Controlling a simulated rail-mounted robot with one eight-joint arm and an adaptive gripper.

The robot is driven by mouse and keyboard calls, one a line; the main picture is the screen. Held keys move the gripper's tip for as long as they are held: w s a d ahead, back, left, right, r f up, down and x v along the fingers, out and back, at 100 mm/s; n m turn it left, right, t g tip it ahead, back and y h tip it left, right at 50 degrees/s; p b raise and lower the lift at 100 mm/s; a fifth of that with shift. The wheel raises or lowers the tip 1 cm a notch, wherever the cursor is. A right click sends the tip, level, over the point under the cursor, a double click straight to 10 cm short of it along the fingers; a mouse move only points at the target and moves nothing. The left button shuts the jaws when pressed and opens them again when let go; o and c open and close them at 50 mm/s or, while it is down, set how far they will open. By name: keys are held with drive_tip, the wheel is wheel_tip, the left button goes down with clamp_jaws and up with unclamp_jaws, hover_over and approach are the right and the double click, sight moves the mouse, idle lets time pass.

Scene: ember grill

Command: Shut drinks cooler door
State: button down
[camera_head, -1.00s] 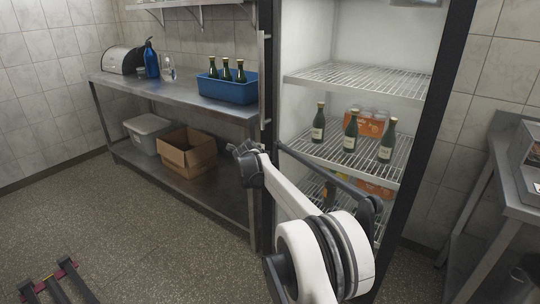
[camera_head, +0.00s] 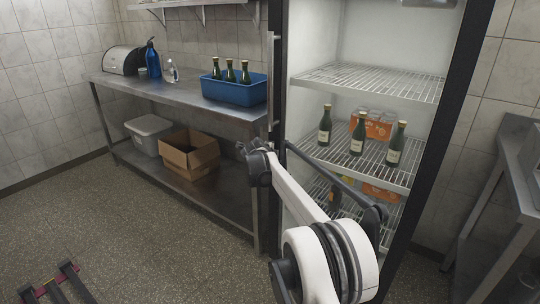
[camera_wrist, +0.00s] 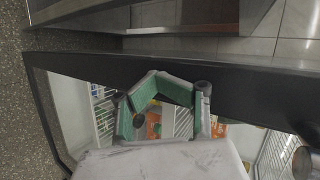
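The drinks cooler (camera_head: 455,60) stands at centre right in the head view, its lit white inside and wire shelves showing. A dark upright frame (camera_head: 280,85) with a silver handle (camera_head: 274,80) is at its left side. I cannot tell from these views how far the door stands open. In the wrist view, a dark frame bar (camera_wrist: 245,78) crosses the picture, with shelves and packs behind it. My gripper (camera_wrist: 153,76) has its green-padded fingers meeting close to this bar, with nothing seen between them. I cannot tell whether they touch it. In the head view, my gripper (camera_head: 256,150) is beside the left frame.
Green bottles (camera_head: 357,138) and an orange pack (camera_head: 375,126) stand on the cooler's middle shelf. A steel table (camera_head: 160,86) with a blue crate (camera_head: 235,92) is close on the left. Another steel table (camera_head: 522,170) is at right. Floor (camera_head: 130,225) is open at front left.

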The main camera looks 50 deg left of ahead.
drive_tip(key=s+d+r, duration=0.1)
drive_tip(key=s+r, duration=0.1)
drive_tip(key=s, duration=0.4)
drive_tip(key=s+d+r+p, duration=0.1)
drive_tip(key=s+r, duration=0.1)
drive_tip(key=s, duration=0.4)
drive_tip(key=shift+s+r, duration=0.25)
drive_tip(key=shift+r, duration=0.05)
